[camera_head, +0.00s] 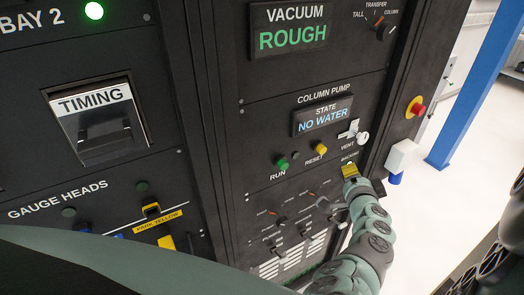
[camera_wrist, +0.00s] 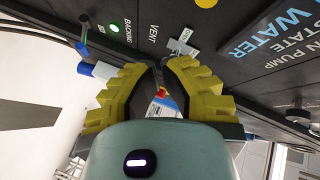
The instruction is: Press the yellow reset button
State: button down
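The yellow reset button (camera_head: 321,149) is on the black column pump panel, above its RESET label and right of the green run button (camera_head: 282,163). In the wrist view a yellow round button (camera_wrist: 206,3) is cut by the top edge, beyond my fingertips. My gripper (camera_head: 350,172) is in front of the panel, below and right of the reset button and apart from it in the picture.
A vent switch (camera_head: 354,130) is right of the reset button, with the BACKING label below it, close to my gripper. A red emergency knob (camera_head: 416,108) and a white box (camera_head: 401,155) are on the cabinet's right side. A blue post (camera_head: 478,85) stands beyond open floor.

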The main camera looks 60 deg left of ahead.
aim_at(320, 148)
jog(key=a+b, duration=0.1)
jog(key=a, duration=0.5)
jog(key=shift+w+a+b, duration=0.15)
jog(key=shift+a+b, duration=0.05)
jog(key=shift+b, duration=0.15)
jog(key=shift+w, duration=0.1)
dwell(0.9)
jog(key=shift+a+b, duration=0.3)
jog(key=shift+a, duration=0.1)
jog(key=shift+a+b, duration=0.35)
jog(key=shift+a, duration=0.3)
dwell(0.8)
jog(key=shift+d, duration=0.15)
jog(key=shift+d+p, duration=0.3)
jog(key=shift+d, duration=0.65)
jog(key=shift+d, duration=0.1)
